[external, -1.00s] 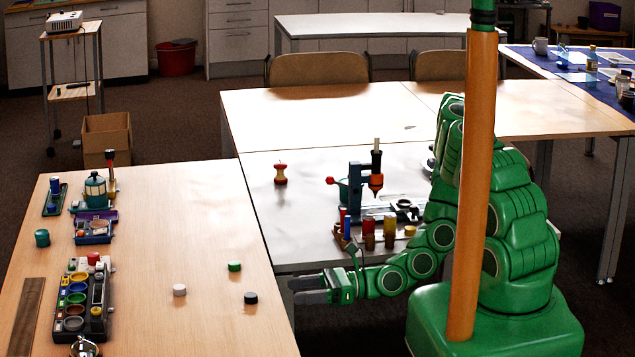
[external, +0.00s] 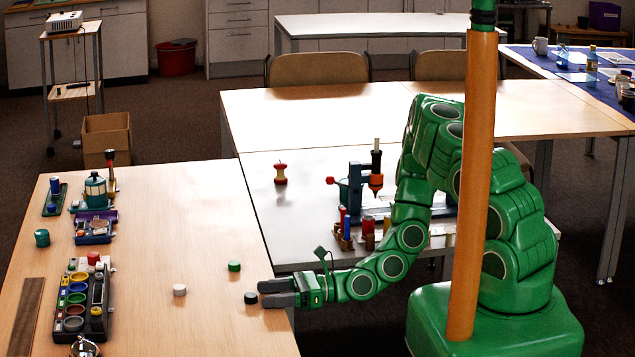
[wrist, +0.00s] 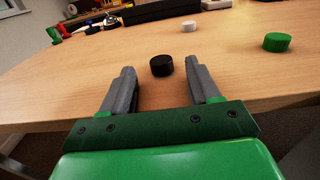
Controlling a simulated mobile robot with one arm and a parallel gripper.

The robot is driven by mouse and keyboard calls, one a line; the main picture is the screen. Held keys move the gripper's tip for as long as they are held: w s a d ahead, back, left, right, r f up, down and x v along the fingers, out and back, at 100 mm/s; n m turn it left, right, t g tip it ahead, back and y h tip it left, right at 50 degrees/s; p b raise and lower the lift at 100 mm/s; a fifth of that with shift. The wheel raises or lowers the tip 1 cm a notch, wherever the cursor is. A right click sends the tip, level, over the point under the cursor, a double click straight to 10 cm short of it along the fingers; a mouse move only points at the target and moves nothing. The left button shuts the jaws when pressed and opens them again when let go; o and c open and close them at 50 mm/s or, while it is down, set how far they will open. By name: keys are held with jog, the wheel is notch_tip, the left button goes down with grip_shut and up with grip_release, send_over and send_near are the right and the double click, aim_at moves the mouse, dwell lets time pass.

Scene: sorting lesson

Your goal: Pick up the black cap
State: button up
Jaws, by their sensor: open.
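The black cap (external: 251,298) lies on the wooden table near its right edge. In the wrist view the black cap (wrist: 161,66) sits just ahead of the fingertips, centred in the gap between them. My gripper (external: 262,293) is open and empty, reaching in low from the right over the table edge with its tips close to the cap. In the wrist view both fingers of my gripper (wrist: 163,75) are spread apart. I cannot tell whether either finger touches the cap.
A green cap (external: 234,266) and a white cap (external: 180,290) lie nearby on the table. A dark sorting tray (external: 112,290) with coloured cups stands to the left. Bare tabletop surrounds the caps.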

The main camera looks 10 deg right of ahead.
aim_at(251, 298)
jog(key=shift+a, duration=1.3)
grip_shut()
